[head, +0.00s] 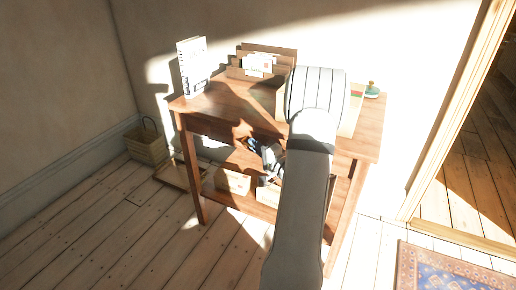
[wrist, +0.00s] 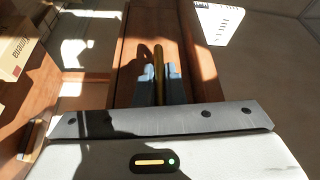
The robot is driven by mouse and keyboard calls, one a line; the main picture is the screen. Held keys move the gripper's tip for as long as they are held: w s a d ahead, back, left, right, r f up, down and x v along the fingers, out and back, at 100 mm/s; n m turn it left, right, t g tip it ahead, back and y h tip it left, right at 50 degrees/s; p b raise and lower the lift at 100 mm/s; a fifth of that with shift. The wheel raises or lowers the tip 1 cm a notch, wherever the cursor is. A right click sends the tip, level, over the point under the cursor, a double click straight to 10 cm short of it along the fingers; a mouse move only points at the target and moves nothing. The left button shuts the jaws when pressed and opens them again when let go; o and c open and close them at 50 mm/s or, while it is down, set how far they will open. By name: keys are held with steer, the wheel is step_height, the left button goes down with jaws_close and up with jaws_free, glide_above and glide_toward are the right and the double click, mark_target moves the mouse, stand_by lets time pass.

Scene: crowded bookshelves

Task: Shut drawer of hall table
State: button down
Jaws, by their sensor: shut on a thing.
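The hall table (head: 222,97) is a brown wooden table with a lower shelf, standing against the wall in the head view. Its drawer front (wrist: 137,42) is the wooden panel ahead of my gripper in the wrist view. A brass bar handle (wrist: 159,62) runs along that panel. My gripper (wrist: 160,75) has its two blue-grey fingers on either side of the handle and is shut on it. In the head view my arm covers much of the table's front, and I cannot tell how far out the drawer stands.
On the table top stand a white book (head: 193,67), a letter holder (head: 262,64) and a small green item (head: 372,89). Boxes (head: 232,181) sit on the lower shelf. A basket (head: 147,143) stands left on the floor. A rug (head: 440,270) and doorway are at right.

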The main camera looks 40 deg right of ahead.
steer(key=shift+d+r, duration=0.15)
steer(key=shift+d, duration=0.15)
steer(key=c, duration=1.8)
jaws_free()
steer(key=shift+w+d, duration=0.1)
steer(key=shift+w, duration=0.05)
steer(key=shift+c, duration=0.2)
steer(key=o, duration=0.3)
steer(key=shift+a, duration=0.2)
steer(key=s, duration=0.2)
steer(key=s+p, duration=0.1)
steer(key=s, duration=0.2)
steer(key=s+f+p, duration=0.1)
steer(key=s, duration=0.1)
steer(key=shift+s+d, duration=0.25)
steer(key=shift+s, duration=0.15)
